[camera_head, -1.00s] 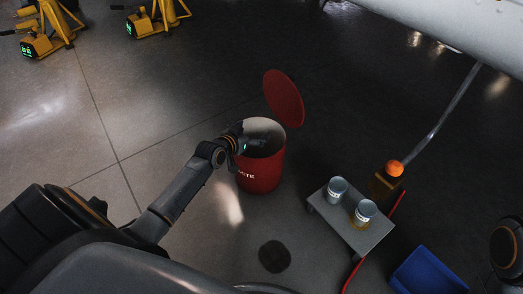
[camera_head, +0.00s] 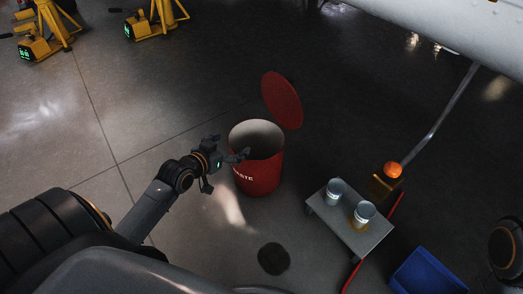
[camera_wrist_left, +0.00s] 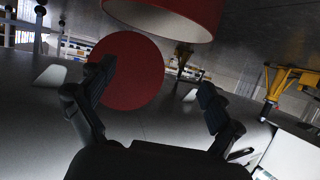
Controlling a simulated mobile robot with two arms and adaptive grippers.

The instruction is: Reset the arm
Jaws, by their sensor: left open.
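My left arm comes in from the left in the head view, and its gripper (camera_head: 222,165) is just left of the red waste bin (camera_head: 259,172), near its rim. In the left wrist view the two fingers of my left gripper (camera_wrist_left: 155,92) are spread wide with nothing between them. The bin's red wall and pale rim also show at the top of the wrist view (camera_wrist_left: 170,15). The bin's round red lid (camera_head: 282,100) stands up open behind the bin. I see no right gripper; a dark rounded part, likely mine, shows at the right edge of the head view.
A small grey table (camera_head: 349,229) with two cans (camera_head: 364,213) stands right of the bin. A blue crate (camera_head: 428,272) and an orange beacon (camera_head: 393,170) are farther right. A dark round patch (camera_head: 273,258) lies on the floor. Yellow jacks (camera_head: 155,20) stand at the back left.

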